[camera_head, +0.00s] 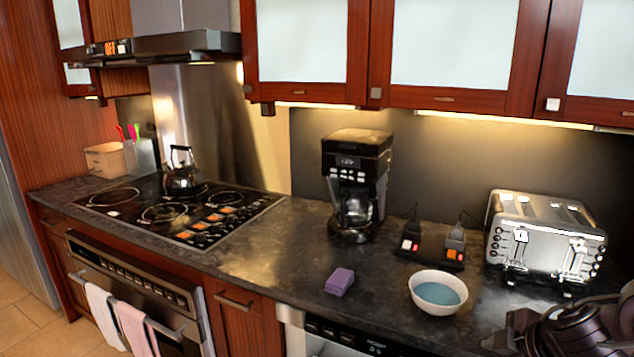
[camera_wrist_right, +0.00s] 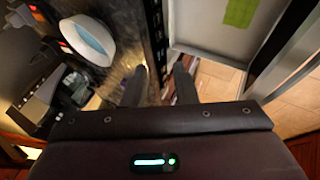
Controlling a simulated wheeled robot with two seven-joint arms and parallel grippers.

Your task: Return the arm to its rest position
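My right arm (camera_head: 575,330) shows dark at the lower right corner of the head view, over the counter's front edge to the right of the bowl. In the right wrist view the two fingers of my right gripper (camera_wrist_right: 158,82) stand apart with nothing between them. They are above the counter's front edge, clear of the bowl. My left arm and gripper are not in view.
A white bowl with blue inside (camera_head: 438,293) and a purple sponge-like block (camera_head: 340,281) lie on the counter (camera_head: 260,256). A toaster (camera_head: 545,240), coffee maker (camera_head: 356,185) and kettle (camera_head: 182,174) stand behind. A pale panel with a green patch (camera_wrist_right: 241,12) shows in the wrist view.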

